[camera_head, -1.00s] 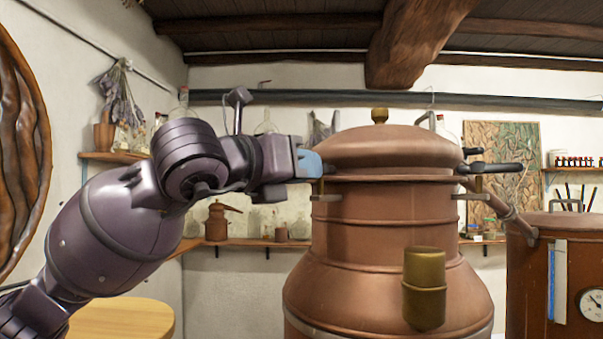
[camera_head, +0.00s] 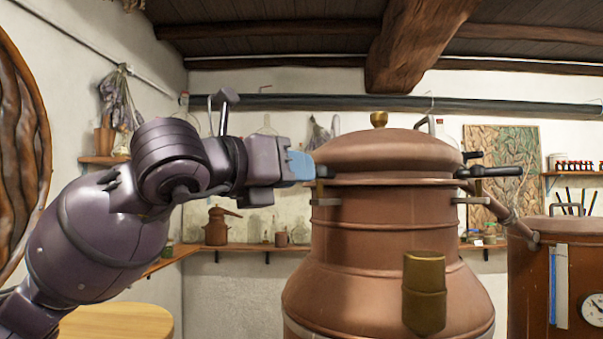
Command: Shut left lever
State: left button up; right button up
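A large copper still (camera_head: 385,230) with a domed lid (camera_head: 385,150) fills the middle of the view. The left lever (camera_head: 322,171) shows as a small dark piece at the lid's left edge, above a grey bracket (camera_head: 326,201). The rest of it is hidden or too small to make out. My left gripper (camera_head: 304,166), with blue fingers, is at the left lever from the left side, at or very near contact. The fingers are seen side-on, so their gap does not show. My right gripper is out of view.
A black right lever (camera_head: 490,172) sticks out to the right of the lid. A second copper vessel (camera_head: 560,270) with a gauge stands at the right. A brass cup-like fitting (camera_head: 424,290) juts from the still's front. A round wooden table (camera_head: 120,322) is at lower left.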

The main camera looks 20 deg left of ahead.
pick_arm(q)
jog(key=v, duration=0.9)
jog(key=shift+b, duration=0.3)
jog(key=shift+f, duration=0.1)
